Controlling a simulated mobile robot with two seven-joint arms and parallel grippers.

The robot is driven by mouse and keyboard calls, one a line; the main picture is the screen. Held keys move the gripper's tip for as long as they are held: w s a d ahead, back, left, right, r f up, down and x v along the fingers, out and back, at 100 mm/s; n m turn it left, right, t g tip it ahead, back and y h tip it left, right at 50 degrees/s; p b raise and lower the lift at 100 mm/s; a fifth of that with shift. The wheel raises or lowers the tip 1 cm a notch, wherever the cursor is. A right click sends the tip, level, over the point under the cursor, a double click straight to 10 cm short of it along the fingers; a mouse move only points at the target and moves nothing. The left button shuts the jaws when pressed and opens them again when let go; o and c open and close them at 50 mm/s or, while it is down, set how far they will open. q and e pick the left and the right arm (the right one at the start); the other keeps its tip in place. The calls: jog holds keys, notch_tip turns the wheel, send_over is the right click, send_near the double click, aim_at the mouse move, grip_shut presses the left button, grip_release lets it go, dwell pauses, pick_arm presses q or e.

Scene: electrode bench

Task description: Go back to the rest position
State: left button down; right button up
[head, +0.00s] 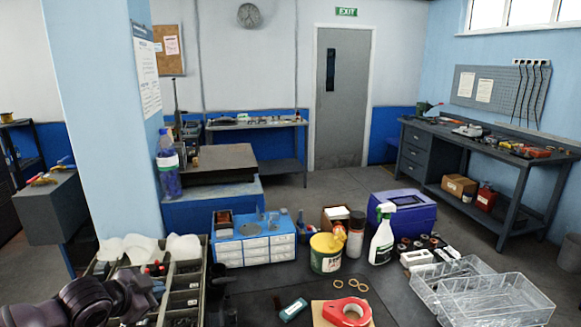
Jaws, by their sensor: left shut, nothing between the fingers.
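My left arm comes in from the lower left corner. Its dark left gripper (140,292) is in front of the sectioned grey tray at the bench's left end. It is shut, with nothing seen in it. It hides part of the tray's near side. My right gripper is not in this view.
The bench holds the sectioned tray (204,260), a blue box with white drawers (228,250), a yellow tub (325,262), a spray bottle (382,238), a red tape dispenser (347,311) and clear bins (496,301) at right. Dark bench surface (395,302) shows bare between dispenser and bins.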

pick_arm(q)
jog(key=s+d+f+n+y, duration=0.1)
jog(key=s+f+n, duration=0.4)
jog(key=s+f, duration=0.6)
jog(key=s+d+f+n+t+y+b, duration=0.1)
jog(key=s+f+n+y, duration=0.2)
jog(key=s+f, duration=0.8)
jog(key=s+n, duration=0.2)
jog(key=s, duration=0.3)
jog(key=shift+d+f, duration=0.2)
jog(key=shift+d, duration=0.15)
